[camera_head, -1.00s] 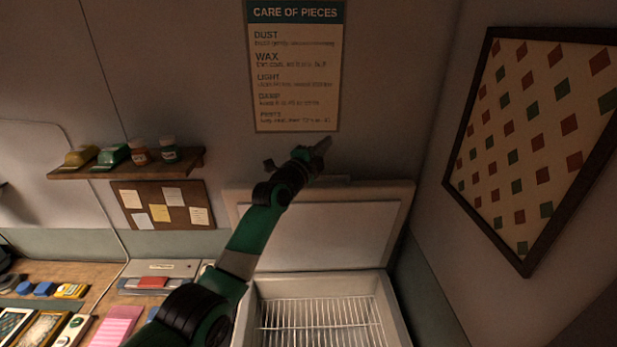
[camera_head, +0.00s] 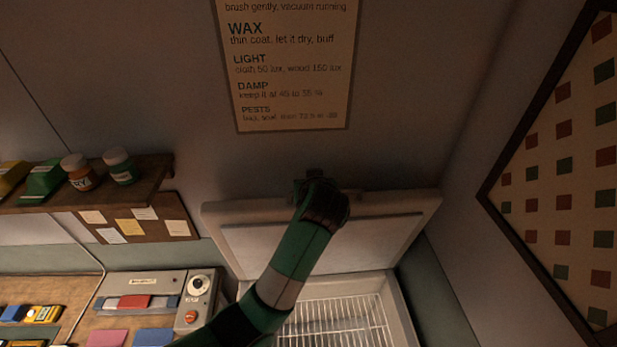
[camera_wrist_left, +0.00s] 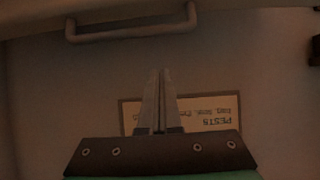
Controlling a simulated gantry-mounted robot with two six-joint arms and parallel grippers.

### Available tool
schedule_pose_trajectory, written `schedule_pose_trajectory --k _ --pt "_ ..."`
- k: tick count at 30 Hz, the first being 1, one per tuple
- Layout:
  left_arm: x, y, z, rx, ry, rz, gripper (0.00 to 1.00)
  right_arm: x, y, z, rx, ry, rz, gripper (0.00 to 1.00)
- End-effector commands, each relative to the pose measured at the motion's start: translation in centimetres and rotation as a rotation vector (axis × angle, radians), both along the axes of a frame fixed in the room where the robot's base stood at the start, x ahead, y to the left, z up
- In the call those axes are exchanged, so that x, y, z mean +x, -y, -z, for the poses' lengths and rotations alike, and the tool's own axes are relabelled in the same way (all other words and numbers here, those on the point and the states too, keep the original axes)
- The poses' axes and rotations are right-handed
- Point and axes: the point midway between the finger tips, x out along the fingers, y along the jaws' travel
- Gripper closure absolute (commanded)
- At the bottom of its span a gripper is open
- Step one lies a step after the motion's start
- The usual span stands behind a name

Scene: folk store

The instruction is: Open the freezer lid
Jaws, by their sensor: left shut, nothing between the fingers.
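The freezer lid (camera_head: 240,245) stands raised at the back of the freezer (camera_head: 405,310), its pale inner panel facing me. The freezer's inside is exposed. My left arm crosses in front of the lid in the head view, and its wrist covers part of the lid's top edge. The left gripper's fingertips are hidden in that view. In the left wrist view my left gripper (camera_wrist_left: 161,72) is shut and empty. The lid's handle (camera_wrist_left: 133,35) is ahead of the fingertips there, apart from them. My right gripper is in neither view.
A wire basket (camera_head: 335,322) sits inside the freezer. A care poster (camera_head: 290,75) hangs on the wall behind. A shelf with jars (camera_head: 150,185) and a worktop with a grey device (camera_head: 180,285) are at left. A framed patterned panel (camera_head: 560,180) hangs at right.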

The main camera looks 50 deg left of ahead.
Motion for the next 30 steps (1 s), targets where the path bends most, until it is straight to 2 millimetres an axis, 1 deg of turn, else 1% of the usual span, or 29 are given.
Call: schedule_pose_trajectory --k 4,7,15,22,23,24,30 --pt "0.2 -0.5 0.2 0.002 0.001 -0.003 1.0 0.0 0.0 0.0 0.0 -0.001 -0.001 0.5" --pt "0.8 -1.3 0.7 0.001 0.0 -0.005 1.0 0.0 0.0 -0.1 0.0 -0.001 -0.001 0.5" --pt "3.4 -4.8 3.5 0.002 -0.001 -0.006 1.0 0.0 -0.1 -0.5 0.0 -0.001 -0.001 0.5" --pt "5.1 -7.0 5.4 0.001 0.0 -0.006 1.0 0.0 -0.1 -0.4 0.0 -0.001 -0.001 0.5" --pt "5.1 -6.7 5.4 0.002 0.001 -0.004 1.0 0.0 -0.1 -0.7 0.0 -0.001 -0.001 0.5" --pt "4.7 -6.1 5.5 0.001 0.002 -0.003 1.0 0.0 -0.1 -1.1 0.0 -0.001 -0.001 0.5" --pt "3.3 -4.4 6.2 0.003 0.003 -0.004 1.0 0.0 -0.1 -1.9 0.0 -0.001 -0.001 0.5"
